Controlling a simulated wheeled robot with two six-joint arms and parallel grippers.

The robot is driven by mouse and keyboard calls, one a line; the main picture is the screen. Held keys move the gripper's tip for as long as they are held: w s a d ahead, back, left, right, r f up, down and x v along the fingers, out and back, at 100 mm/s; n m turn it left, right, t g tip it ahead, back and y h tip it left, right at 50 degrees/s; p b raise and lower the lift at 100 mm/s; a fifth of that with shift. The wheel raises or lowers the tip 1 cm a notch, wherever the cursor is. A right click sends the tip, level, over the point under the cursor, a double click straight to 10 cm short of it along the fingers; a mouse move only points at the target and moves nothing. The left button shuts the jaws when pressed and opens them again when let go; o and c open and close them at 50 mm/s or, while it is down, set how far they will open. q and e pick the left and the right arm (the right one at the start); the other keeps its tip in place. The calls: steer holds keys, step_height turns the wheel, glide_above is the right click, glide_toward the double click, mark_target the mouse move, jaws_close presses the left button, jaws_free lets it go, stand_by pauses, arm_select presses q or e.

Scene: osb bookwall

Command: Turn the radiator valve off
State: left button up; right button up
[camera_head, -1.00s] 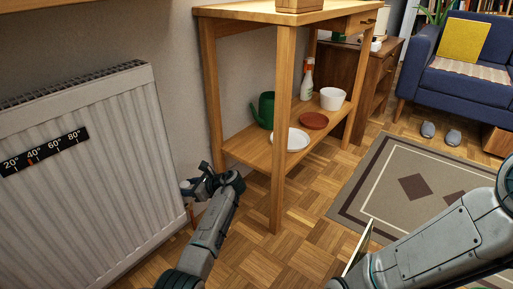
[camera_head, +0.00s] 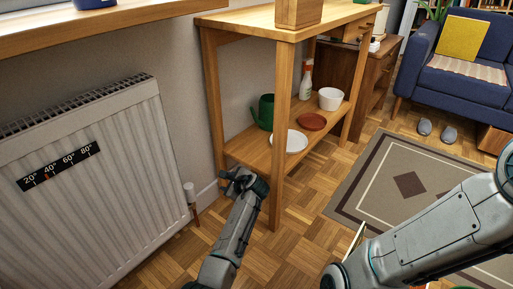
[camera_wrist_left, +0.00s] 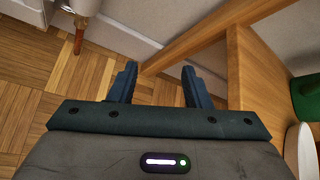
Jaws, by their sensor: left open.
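The white radiator (camera_head: 90,190) stands at the left with a black temperature strip on it. The radiator valve (camera_head: 189,190) is a small white upright head on a copper pipe, at the radiator's lower right. The left wrist view shows its lower part (camera_wrist_left: 84,6) at the top left edge, its top cut off. My left gripper (camera_head: 240,178) is right of the valve, apart from it, in front of the wooden shelf. In the left wrist view its two fingers (camera_wrist_left: 158,75) are spread with nothing between them. My right arm enters from the right; its fingers are not visible.
The wooden shelf unit (camera_head: 276,130) stands close by my left gripper, its front leg just right of it. A watering can (camera_head: 265,111), plate and bowls sit on its lower board. A window sill (camera_head: 100,27) overhangs the radiator. Parquet floor is free below the valve.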

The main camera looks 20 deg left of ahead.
arm_select(q)
steer(key=w+d+r+t+h, duration=0.1)
steer(key=d+t, duration=0.1)
steer(key=w+d+r+n+t+h+p, duration=0.1)
steer(key=d+r+t+h, duration=0.1)
steer(key=w+d+r+n+t+h, duration=0.1)
steer(key=d+r+t+h, duration=0.1)
steer(key=shift+w+d, duration=0.1)
steer(key=shift+w, duration=0.25)
steer(key=s+d+r+n+t+h+p, duration=0.1)
steer(key=d+r+n+t+h, duration=0.2)
steer(key=r+t, duration=0.3)
steer(key=shift+d+r+n+t+h, duration=0.3)
steer(key=shift+r+n+h, duration=0.25)
steer(key=shift+r, duration=1.55)
steer(key=shift+s, duration=0.1)
